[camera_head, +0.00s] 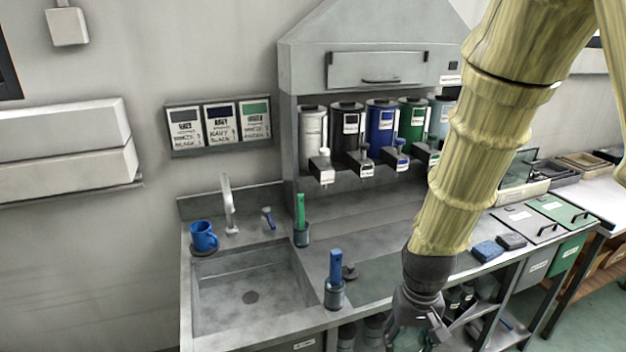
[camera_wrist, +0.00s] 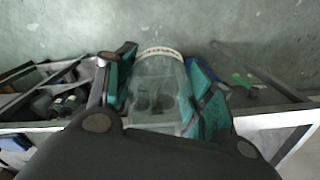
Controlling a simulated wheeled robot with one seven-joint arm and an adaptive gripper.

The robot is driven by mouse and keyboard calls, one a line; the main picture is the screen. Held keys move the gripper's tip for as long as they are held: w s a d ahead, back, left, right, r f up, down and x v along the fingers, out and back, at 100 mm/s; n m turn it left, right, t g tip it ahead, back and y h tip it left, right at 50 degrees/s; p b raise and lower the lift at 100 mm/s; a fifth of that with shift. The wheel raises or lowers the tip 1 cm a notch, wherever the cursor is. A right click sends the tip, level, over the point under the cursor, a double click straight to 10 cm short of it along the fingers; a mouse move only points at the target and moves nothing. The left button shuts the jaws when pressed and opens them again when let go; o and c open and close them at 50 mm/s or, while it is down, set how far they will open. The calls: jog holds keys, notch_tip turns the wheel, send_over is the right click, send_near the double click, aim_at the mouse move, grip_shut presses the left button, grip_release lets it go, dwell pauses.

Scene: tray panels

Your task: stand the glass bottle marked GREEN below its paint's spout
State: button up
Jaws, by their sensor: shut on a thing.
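My gripper (camera_head: 420,328) hangs low at the counter's front edge in the head view. In the wrist view its two teal-padded fingers (camera_wrist: 163,88) are shut on a clear glass bottle (camera_wrist: 155,88), one finger on each side. A white band with dark lettering runs around the bottle's far end; I cannot read it. The bottle cannot be made out in the head view. The green paint canister (camera_head: 412,118) hangs in the dispenser between the blue canister (camera_head: 381,122) and a grey-blue one (camera_head: 440,115). Its spout (camera_head: 424,153) is partly hidden by my arm.
A white canister (camera_head: 313,130) and a black canister (camera_head: 346,130) hang further left. A sink (camera_head: 250,285) with a blue mug (camera_head: 204,236) is at left. Holders with a green-handled tool (camera_head: 300,210) and a blue-handled tool (camera_head: 335,267) stand on the counter. Sponges (camera_head: 488,251) lie at right.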

jog(key=shift+w+f, duration=0.1)
jog(key=shift+f, duration=0.45)
jog(key=w+f, duration=0.3)
jog(key=f, duration=0.4)
jog(key=w+f, duration=0.4)
jog(key=f, duration=0.4)
jog(key=shift+w+a+f, duration=0.15)
jog(key=shift+a, duration=0.3)
jog(key=shift+d, duration=0.1)
